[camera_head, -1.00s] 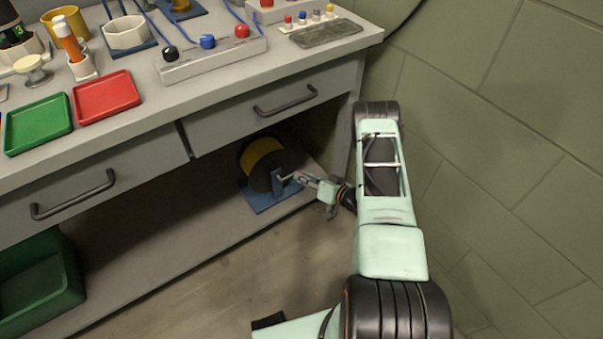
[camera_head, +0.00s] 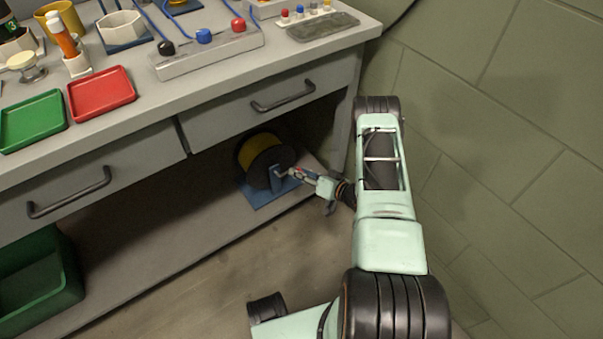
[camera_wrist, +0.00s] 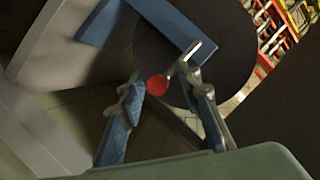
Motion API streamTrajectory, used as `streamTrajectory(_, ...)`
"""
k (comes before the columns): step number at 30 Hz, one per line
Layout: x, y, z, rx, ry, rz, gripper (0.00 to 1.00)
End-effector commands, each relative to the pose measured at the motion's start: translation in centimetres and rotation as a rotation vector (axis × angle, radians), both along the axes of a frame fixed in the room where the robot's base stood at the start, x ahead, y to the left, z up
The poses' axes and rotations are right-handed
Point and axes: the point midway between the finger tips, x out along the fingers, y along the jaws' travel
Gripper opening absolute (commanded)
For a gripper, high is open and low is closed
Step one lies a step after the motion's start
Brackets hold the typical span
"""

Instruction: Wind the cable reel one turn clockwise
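The cable reel, with yellow cable (camera_head: 255,150) between dark flanges (camera_head: 270,168), stands on a blue base (camera_head: 265,195) on the low shelf under the bench. In the wrist view, a dark flange (camera_wrist: 235,45) and the blue stand (camera_wrist: 108,22) show. A metal crank (camera_wrist: 190,58) with a red knob (camera_wrist: 157,85) sticks out towards me. My gripper (camera_head: 303,174) is at the crank. In the wrist view, my gripper (camera_wrist: 165,88) has its fingers apart. The knob lies between them in the picture, the crank beside the right finger. I cannot tell whether they touch.
The drawer with a handle (camera_head: 283,97) overhangs the reel, and the bench leg (camera_head: 347,125) stands just right of it. The green wall (camera_head: 500,180) is close to the right of my arm. A green bin (camera_head: 40,285) stands at lower left. The floor (camera_head: 200,300) in front is clear.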

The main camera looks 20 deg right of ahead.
Motion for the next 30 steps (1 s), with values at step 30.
streamTrajectory(30,-9.8,-5.9,3.8,0.000,0.000,0.000,0.32)
